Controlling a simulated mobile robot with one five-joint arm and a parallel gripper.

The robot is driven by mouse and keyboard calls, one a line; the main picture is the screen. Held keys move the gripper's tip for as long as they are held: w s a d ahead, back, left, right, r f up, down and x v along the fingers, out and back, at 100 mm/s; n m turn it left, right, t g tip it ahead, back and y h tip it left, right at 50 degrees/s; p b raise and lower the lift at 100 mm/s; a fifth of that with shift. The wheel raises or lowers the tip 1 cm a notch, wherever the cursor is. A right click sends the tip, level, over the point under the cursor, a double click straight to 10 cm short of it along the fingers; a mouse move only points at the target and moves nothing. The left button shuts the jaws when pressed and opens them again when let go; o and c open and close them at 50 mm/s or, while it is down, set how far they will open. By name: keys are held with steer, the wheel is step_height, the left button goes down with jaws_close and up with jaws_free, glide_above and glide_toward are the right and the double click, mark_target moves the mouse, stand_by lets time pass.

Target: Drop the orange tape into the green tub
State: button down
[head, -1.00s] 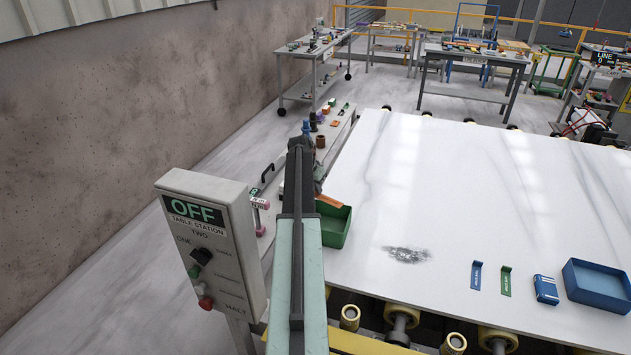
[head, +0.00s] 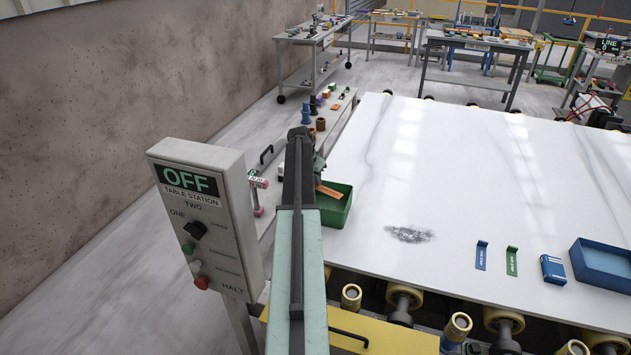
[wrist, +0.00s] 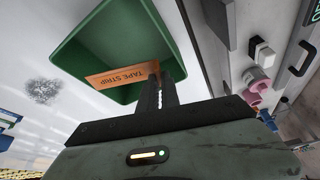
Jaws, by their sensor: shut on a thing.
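The orange tape (wrist: 122,76) is a flat strip lettered "TAPE STRIP". My gripper (wrist: 160,82) is shut on one end of it. In the wrist view the strip shows against the inside of the green tub (wrist: 88,52). In the head view the tape (head: 329,191) shows at the left part of the tub (head: 338,212), which sits at the left edge of the white slab. My arm hides the tub's left side and most of the gripper there. I cannot tell how high the tape is above the tub floor.
A blue tub (head: 604,264), a blue box (head: 553,269), and green (head: 512,262) and blue (head: 482,256) strips lie on the slab's right side. A grey control box (head: 203,220) reading OFF stands left of my arm. The slab's middle (head: 450,170) is mostly clear.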

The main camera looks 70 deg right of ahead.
steer(key=shift+f, duration=0.1)
steer(key=c, duration=1.5)
jaws_free()
steer(key=p+v, duration=0.7)
steer(key=v, duration=0.1)
steer(key=shift+f, duration=0.1)
